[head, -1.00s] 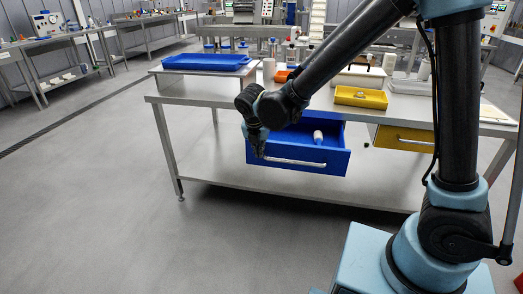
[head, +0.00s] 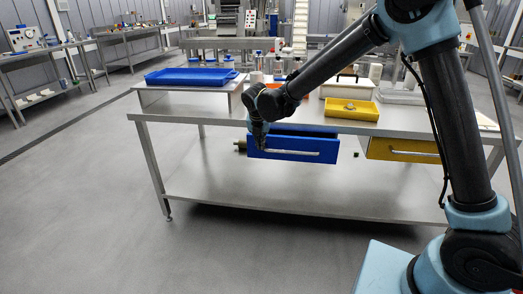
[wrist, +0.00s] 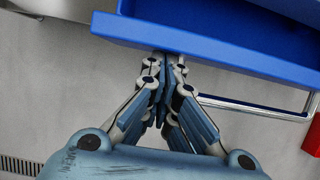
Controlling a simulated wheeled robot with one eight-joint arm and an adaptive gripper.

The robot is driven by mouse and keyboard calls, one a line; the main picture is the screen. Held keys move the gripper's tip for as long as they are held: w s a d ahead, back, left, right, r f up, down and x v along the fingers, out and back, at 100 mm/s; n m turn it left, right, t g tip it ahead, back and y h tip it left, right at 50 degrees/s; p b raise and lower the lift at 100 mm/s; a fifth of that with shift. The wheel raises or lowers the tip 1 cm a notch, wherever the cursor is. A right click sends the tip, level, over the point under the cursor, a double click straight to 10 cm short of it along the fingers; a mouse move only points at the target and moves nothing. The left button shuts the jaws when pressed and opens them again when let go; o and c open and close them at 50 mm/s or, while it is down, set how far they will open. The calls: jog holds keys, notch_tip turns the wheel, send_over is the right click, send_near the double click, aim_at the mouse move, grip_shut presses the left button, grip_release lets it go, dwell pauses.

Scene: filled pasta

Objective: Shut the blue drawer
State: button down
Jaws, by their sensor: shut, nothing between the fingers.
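The blue drawer (head: 300,149) hangs under the steel table and still stands out a little, with a narrow strip of its inside showing above the front panel. It also shows in the wrist view (wrist: 225,50), its front panel running across the top and part of its inside visible. A silver bar handle (head: 290,152) crosses its front. My gripper (wrist: 167,65) is shut and empty, its fingertips at the drawer's front panel, left of the handle; I cannot tell for certain whether they touch. In the head view my gripper (head: 259,140) is at the front's left end.
A yellow drawer (head: 402,150) hangs to the right. The tabletop bears a blue tray (head: 190,77) and a yellow tray (head: 350,110). A red block (wrist: 312,140) shows at the wrist view's right edge. The floor (head: 90,220) in front is clear.

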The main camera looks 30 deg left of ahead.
jog(key=shift+w+a, duration=0.3)
jog(key=shift+w, duration=0.3)
jog(key=shift+w+a, duration=0.25)
jog(key=shift+w, duration=0.35)
